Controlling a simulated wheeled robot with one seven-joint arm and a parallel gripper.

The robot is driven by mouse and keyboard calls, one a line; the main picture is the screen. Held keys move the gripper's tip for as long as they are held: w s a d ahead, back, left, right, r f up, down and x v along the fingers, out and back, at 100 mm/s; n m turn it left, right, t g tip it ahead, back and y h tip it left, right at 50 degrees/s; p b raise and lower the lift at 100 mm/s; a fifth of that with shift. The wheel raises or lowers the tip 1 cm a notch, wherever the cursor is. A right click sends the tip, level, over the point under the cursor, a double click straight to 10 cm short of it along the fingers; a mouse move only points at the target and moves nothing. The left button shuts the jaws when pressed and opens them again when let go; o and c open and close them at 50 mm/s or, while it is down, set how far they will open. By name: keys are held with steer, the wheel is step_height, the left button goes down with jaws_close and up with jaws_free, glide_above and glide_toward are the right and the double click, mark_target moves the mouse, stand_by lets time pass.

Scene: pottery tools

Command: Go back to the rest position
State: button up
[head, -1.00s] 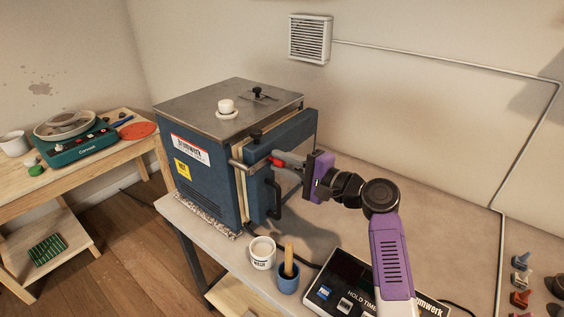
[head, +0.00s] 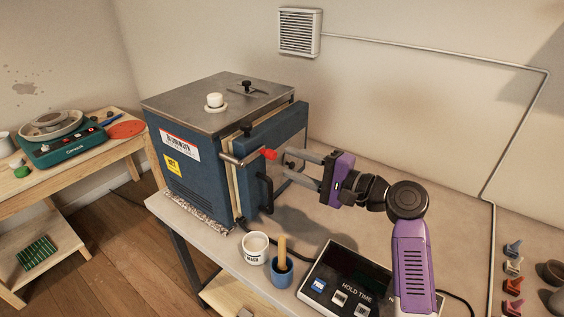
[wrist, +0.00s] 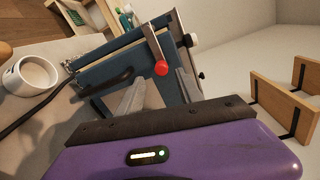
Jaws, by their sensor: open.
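My gripper (head: 302,168) is open and empty, to the right of the blue kiln (head: 195,150) on the grey bench. Its fingers point left toward the kiln and are apart from the red-tipped latch handle (head: 268,154). The kiln door (head: 275,140) has a dark pull handle (head: 266,193) below the latch. In the wrist view, the red knob (wrist: 161,68) shows just beyond my fingers (wrist: 150,97).
A white cup (head: 256,248) and a blue cup with a wooden tool (head: 280,272) stand in front of the kiln. A control box (head: 345,285) lies below my arm. Small clips (head: 512,268) line the right. A pottery wheel (head: 62,142) stands on the left table.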

steer(key=shift+s+d, duration=0.45)
steer(key=shift+d, duration=0.1)
